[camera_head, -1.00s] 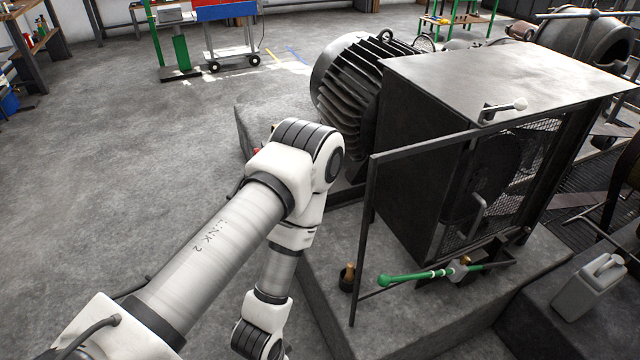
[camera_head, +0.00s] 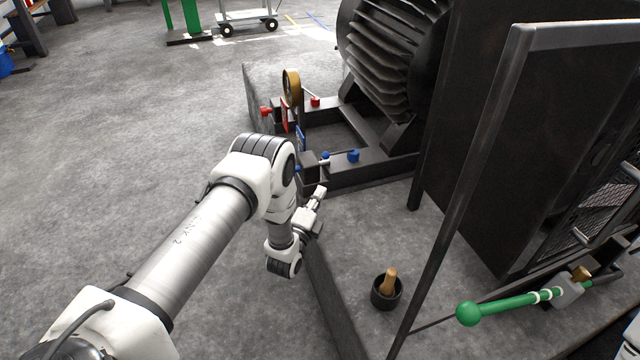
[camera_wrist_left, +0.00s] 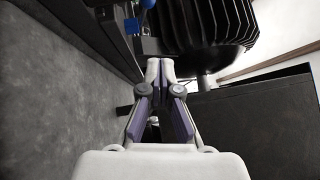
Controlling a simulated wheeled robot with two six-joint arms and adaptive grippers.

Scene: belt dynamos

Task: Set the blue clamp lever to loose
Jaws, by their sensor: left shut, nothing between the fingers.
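The blue clamp lever shows as a thin rod with blue ends (camera_head: 353,156) on the motor's base rail in the head view. A blue plate (camera_head: 301,138) stands upright beside it. Blue parts also show at the top of the left wrist view (camera_wrist_left: 132,26), but I cannot tell which part each is. My left gripper (camera_head: 319,193) is shut and empty, in front of the rail and below the blue lever, apart from it. Its fingertips (camera_wrist_left: 160,66) meet in the wrist view, pointing toward the motor.
A red-ended lever (camera_head: 315,101) and red plate (camera_head: 285,115) sit farther back, near a brown ring (camera_head: 291,86). The finned motor (camera_head: 395,60) rises behind the rail. An open guard frame (camera_head: 470,170), a green handle (camera_head: 500,307) and a black pot (camera_head: 386,291) are to the right.

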